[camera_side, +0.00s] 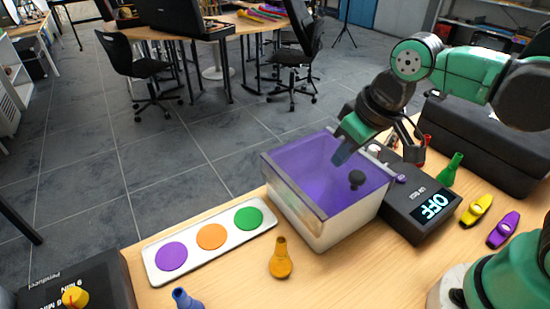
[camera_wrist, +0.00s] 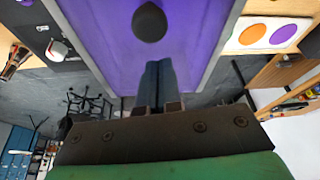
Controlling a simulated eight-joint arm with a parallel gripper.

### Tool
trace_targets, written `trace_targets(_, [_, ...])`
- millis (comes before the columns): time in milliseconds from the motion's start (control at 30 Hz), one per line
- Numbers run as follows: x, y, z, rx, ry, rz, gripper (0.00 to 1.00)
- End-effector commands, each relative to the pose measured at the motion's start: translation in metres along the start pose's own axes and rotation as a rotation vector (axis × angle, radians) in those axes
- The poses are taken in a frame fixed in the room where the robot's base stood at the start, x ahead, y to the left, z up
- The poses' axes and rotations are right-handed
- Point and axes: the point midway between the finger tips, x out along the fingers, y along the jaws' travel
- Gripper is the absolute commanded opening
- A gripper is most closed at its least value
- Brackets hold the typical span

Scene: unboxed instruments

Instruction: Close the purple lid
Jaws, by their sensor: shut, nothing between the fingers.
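The purple lid (camera_side: 315,175) with its black knob (camera_side: 357,180) spans the top of a pale, see-through box (camera_side: 325,227) on the wooden table. I cannot tell whether the lid sits flush on the rim. My gripper (camera_side: 341,157) is above the lid, pointing down, left of the knob and apart from it. Its fingers are together and empty. In the wrist view, the lid (camera_wrist: 105,40) fills the upper middle, the knob (camera_wrist: 150,20) is at the top, and my fingertips (camera_wrist: 159,66) overlap the lid; contact is unclear.
A dark unit reading OFF (camera_side: 433,206) stands right of the box. A white strip with coloured discs (camera_side: 190,257) lies left. An orange bottle-shaped piece (camera_side: 281,262) stands in front. Yellow (camera_side: 476,211) and purple (camera_side: 503,230) pieces lie right, near a green one (camera_side: 450,171).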

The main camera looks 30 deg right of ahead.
Motion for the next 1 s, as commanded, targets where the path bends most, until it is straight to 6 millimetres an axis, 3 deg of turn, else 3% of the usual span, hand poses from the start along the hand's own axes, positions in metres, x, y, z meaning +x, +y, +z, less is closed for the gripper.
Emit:
trace_targets(200, [0.003,0.000,-0.025,0.000,0.004,0.000,0.00])
trace_targets(800, [-0.081,0.000,-0.023,0.001,0.005,0.001,0.00])
trace_targets(1000, [-0.093,0.001,-0.022,0.003,0.009,0.002,0.00])
